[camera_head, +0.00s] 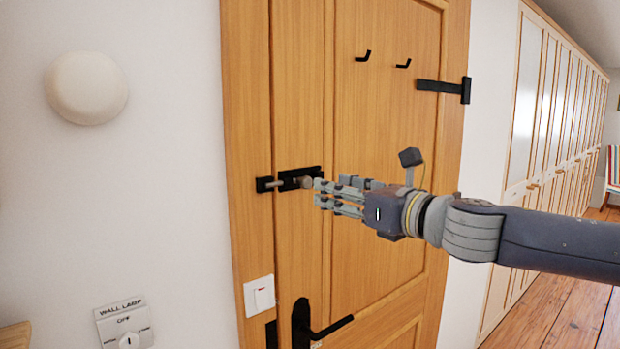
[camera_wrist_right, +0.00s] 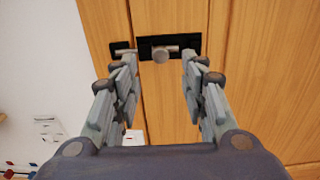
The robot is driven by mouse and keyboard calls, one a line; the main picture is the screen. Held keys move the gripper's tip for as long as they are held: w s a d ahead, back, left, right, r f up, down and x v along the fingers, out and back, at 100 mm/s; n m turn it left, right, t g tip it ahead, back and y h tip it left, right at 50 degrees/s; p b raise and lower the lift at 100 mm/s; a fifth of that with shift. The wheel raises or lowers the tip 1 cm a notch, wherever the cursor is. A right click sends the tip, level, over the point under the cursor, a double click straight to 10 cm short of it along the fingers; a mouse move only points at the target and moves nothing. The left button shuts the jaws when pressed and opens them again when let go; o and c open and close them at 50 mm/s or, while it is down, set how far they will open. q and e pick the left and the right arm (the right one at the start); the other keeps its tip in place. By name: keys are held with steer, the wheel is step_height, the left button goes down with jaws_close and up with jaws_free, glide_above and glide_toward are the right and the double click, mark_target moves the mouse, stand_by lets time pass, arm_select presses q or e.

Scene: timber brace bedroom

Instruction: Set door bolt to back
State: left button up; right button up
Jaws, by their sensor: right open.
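The black door bolt (camera_head: 287,180) is mounted on the wooden door. Its round metal knob (camera_head: 306,182) sticks out from the plate. The metal rod spans the gap to the black keeper (camera_head: 264,185) on the frame side at left. My right gripper (camera_head: 318,192) is at the bolt, its fingers pointing left toward the knob. In the right wrist view, the gripper (camera_wrist_right: 158,64) is open, its fingers on either side of the knob (camera_wrist_right: 161,56) with clear gaps. I see no contact. My left gripper is not in view.
Below the bolt are a black door handle (camera_head: 325,329) and a white switch (camera_head: 260,295). Hooks (camera_head: 363,56) and a black hinge (camera_head: 444,88) are higher on the door. A wall lamp (camera_head: 86,88) is at left. White wardrobes (camera_head: 545,130) line the right side.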

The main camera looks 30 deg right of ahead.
mark_target(309, 182)
steer(key=w+p, duration=0.1)
steer(key=w, duration=0.2)
steer(key=shift+a+r+p, duration=0.1)
steer(key=shift+a+p, duration=0.05)
steer(key=shift+p, duration=0.25)
steer(key=shift+w+a+p, duration=0.1)
steer(key=shift+w+p, duration=0.55)
steer(key=shift+p, duration=0.15)
steer(key=shift+w+p, duration=0.4)
steer(key=shift+p, duration=0.1)
steer(key=shift+w+d+f, duration=0.2)
steer(key=shift+w, duration=0.15)
steer(key=shift+w+a+r, duration=0.1)
steer(key=shift+w+a, duration=0.1)
steer(key=shift+w, duration=0.75)
steer(key=shift+c, duration=0.2)
jaws_close()
